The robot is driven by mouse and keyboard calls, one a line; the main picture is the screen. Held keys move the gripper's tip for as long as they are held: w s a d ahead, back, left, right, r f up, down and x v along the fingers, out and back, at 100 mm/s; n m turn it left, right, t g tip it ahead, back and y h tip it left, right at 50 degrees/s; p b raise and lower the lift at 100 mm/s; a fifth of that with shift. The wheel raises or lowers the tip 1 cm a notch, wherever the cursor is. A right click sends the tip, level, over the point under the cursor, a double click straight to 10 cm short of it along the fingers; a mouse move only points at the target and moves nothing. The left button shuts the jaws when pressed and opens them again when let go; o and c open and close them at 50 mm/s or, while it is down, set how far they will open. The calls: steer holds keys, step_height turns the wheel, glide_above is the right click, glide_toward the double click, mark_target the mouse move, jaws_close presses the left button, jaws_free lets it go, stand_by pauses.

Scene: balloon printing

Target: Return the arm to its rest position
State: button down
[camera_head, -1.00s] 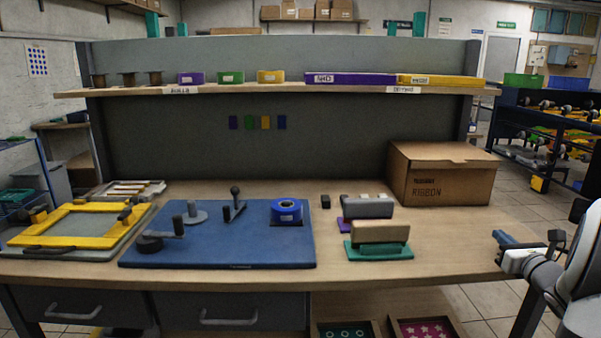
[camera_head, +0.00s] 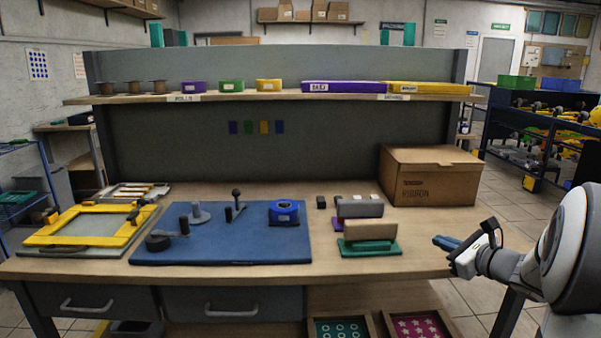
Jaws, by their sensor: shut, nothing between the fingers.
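My gripper (camera_head: 447,243) is at the right edge of the workbench, at the end of my white and grey arm. Its blue-tipped fingers point left and are shut with nothing between them. It is over the right front corner of the bench top (camera_head: 420,262), right of the teal-based block (camera_head: 370,240) and apart from it. The upper part of my arm runs out of view on the right.
A blue mat (camera_head: 225,245) carries a blue roll (camera_head: 284,212) and dark-handled tools. A yellow frame (camera_head: 85,240) lies at the left. A cardboard ribbon box (camera_head: 430,180) stands at the back right, near my gripper. Open floor lies right of the bench.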

steer(key=s+a+r+n+g+y+p, duration=0.1)
steer(key=s+a+r+n+g+p, duration=0.15)
steer(key=s+a+n+g, duration=0.55)
steer(key=s+a+r+n+g+p, duration=0.1)
steer(key=s+a+n+p, duration=0.4)
steer(key=a, duration=0.6)
steer(key=s+r+n+g+h+p, duration=0.2)
steer(key=s+n+h+p, duration=0.3)
steer(key=s+n, duration=0.9)
steer(key=shift+s+d+r+h, duration=0.35)
steer(key=shift+r+h, duration=0.3)
steer(key=shift+h, duration=0.45)
